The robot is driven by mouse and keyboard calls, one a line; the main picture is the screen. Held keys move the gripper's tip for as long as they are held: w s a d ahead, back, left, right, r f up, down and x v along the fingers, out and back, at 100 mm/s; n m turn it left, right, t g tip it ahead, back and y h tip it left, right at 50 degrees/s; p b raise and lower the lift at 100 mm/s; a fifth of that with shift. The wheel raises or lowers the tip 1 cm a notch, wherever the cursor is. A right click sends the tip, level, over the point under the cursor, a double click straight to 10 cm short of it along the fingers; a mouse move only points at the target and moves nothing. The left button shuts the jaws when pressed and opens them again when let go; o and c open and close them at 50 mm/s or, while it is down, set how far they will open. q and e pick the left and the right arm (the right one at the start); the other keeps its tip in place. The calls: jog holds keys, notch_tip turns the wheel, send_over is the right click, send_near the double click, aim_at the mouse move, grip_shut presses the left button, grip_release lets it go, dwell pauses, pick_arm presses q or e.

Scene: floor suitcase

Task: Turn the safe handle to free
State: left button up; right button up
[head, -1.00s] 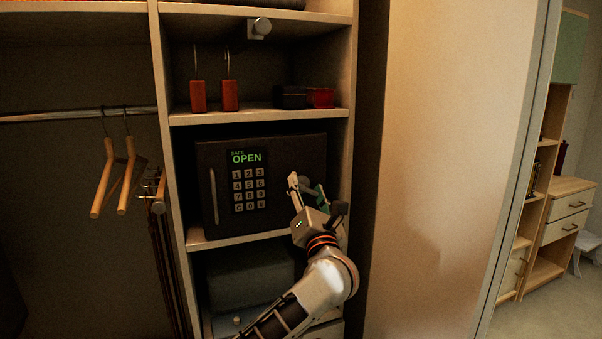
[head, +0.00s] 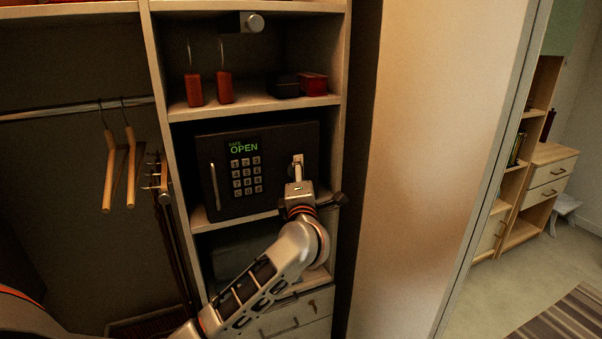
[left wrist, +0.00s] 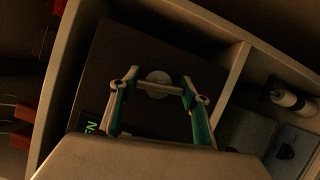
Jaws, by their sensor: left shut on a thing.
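The dark safe (head: 216,150) sits in the middle compartment of the closet shelving. Its green display (head: 243,147) reads OPEN above a keypad (head: 246,176), and its door looks closed. My left gripper (head: 297,162) is at the right part of the safe's front, right of the keypad. In the left wrist view my left gripper (left wrist: 160,80) has its two fingers at either end of the safe handle (left wrist: 160,88), a short light bar with a round base, and is shut on it. In the head view the gripper hides most of the handle. My right gripper is in neither view.
The shelf above holds two red-brown tags with hooks (head: 194,90) and small boxes (head: 313,84). Wooden hangers (head: 130,168) hang at left. A tall pale panel (head: 425,150) stands to the right of the shelving. Drawers (head: 295,318) are below.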

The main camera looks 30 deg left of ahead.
pick_arm(q)
jog(key=shift+m+g, duration=0.3)
jog(key=shift+m, duration=0.3)
jog(key=o, duration=1.1)
jog(key=v, duration=1.2)
